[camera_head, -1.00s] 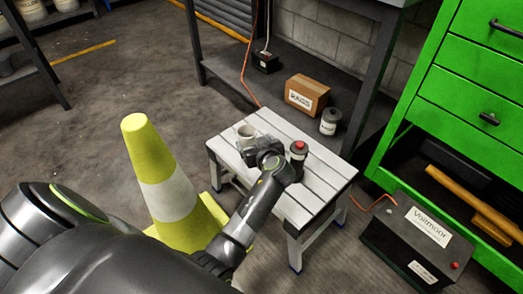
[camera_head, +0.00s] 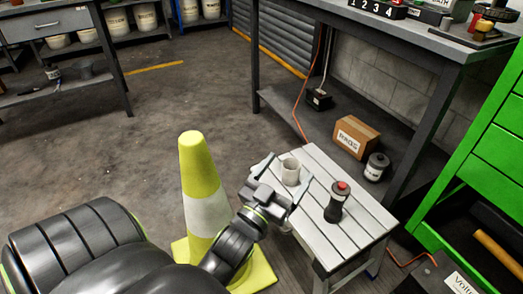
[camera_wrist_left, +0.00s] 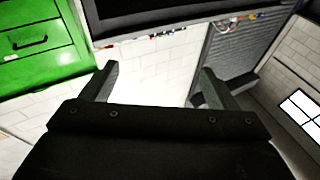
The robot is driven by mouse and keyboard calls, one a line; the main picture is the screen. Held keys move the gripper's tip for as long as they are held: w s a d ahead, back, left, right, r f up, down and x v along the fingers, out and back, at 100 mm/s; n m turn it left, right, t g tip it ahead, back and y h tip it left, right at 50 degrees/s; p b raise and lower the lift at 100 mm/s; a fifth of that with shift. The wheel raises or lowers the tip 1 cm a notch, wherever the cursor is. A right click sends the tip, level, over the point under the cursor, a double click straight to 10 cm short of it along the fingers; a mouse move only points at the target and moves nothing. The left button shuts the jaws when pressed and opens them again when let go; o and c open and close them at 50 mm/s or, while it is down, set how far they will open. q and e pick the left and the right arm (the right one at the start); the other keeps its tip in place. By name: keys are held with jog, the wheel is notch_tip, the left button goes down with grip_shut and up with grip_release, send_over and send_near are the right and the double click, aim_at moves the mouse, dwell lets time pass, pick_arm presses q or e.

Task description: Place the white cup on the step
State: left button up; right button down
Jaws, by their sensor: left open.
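The white cup (camera_head: 291,177) stands upright on the white slatted top of the step (camera_head: 345,244), near its far left corner. My left gripper (camera_head: 288,170) is open at the left side of the step, its fingers to either side of the cup in the head view. I cannot tell whether they touch it or are at its height. The wrist view shows the open fingers (camera_wrist_left: 158,85) with a pale area between them, and no cup can be made out there. My right gripper is out of view.
A dark bottle with a red cap (camera_head: 337,203) stands on the step, right of the cup. A yellow and white cone (camera_head: 203,180) stands close to the left of my arm. A workbench (camera_head: 400,35) is behind, and a green cabinet (camera_head: 485,150) is at the right.

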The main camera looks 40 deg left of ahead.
pick_arm(q)
jog(key=s+r+m+t+h, duration=0.1)
jog(key=s+r+t, duration=0.3)
jog(key=s+r, duration=0.5)
jog(key=shift+d+r+m, duration=0.35)
jog(key=shift+r+m, duration=0.05)
jog(key=shift+s, duration=0.1)
